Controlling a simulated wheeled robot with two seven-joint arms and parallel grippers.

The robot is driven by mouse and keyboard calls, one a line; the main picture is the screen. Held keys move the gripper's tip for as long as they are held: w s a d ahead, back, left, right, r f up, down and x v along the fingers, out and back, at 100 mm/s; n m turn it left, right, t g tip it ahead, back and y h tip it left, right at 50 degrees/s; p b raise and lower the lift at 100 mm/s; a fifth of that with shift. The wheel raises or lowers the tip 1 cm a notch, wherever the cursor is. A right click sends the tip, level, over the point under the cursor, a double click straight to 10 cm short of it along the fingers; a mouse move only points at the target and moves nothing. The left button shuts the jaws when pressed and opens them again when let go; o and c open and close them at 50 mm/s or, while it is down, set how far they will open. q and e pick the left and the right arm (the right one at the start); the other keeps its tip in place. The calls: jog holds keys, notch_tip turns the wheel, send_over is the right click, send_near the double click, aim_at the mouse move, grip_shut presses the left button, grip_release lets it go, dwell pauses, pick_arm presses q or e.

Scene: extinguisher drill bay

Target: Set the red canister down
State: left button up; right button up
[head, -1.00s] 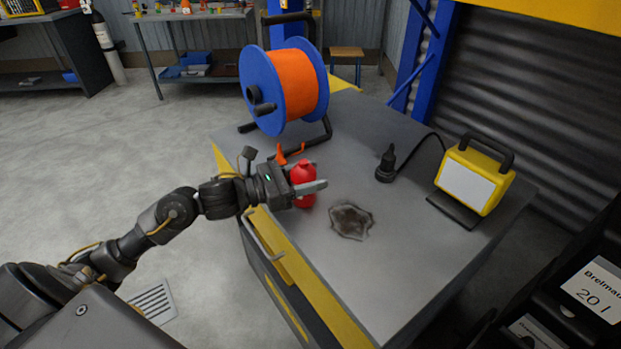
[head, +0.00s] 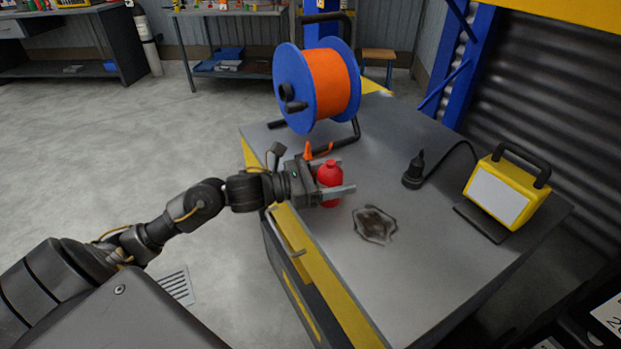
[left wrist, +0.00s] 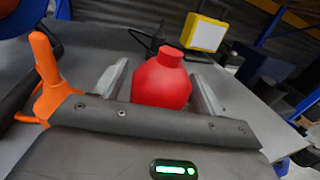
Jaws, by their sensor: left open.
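The red canister (head: 330,174) is upright at the left side of the grey workbench top (head: 400,285), and looks to be standing on it. My left gripper (head: 343,178) is open around it, one finger on each side. In the left wrist view the rounded red canister (left wrist: 162,82) with its short neck sits between the two fingers (left wrist: 160,85), with a narrow gap showing beside it. Its base is hidden behind the gripper body there. My right gripper is not in view.
A cable reel (head: 330,85) with orange cable stands behind the canister, an orange nozzle-like piece (head: 308,152) close by. A dark ragged patch (head: 375,225) lies to the right. A black plug (head: 414,170) and yellow work lamp (head: 504,190) stand farther right. The front bench top is clear.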

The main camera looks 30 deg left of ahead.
pick_arm(q)
jog(key=b+v, duration=0.1)
jog(key=v, duration=1.1)
jog(key=shift+b, duration=0.35)
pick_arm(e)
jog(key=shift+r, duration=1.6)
